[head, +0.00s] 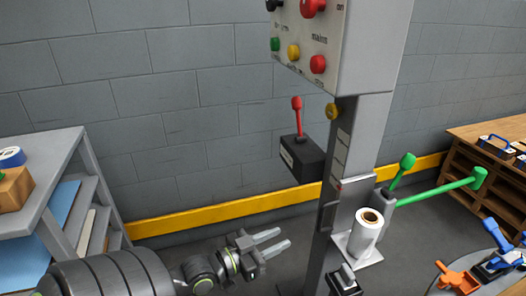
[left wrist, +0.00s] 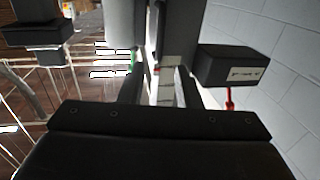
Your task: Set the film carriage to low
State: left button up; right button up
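The film carriage (head: 364,258) is a light grey bracket on the grey column (head: 345,135), holding an upright white film roll (head: 368,228). It sits on the lower part of the column, beside small labels too small to read. Two green-knobbed handles (head: 407,162) stand out behind it to the right. A black box (head: 305,160) with a red lever (head: 297,115) pointing up is left of the column; it also shows in the left wrist view (left wrist: 238,66). My left gripper (head: 282,240) is open and empty, left of the column, apart from the carriage. My right gripper is out of view.
A control panel (head: 335,50) with coloured knobs tops the column. A grey shelf (head: 62,150) stands at left, a wooden cabinet (head: 480,135) at right. A round table (head: 475,270) with orange and blue items is lower right. The floor left of the column looks clear.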

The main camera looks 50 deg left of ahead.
pick_arm(q)
jog(key=shift+s+a, duration=0.15)
jog(key=shift+s, duration=0.65)
jog(key=shift+s+a, duration=0.1)
jog(key=shift+s, duration=0.65)
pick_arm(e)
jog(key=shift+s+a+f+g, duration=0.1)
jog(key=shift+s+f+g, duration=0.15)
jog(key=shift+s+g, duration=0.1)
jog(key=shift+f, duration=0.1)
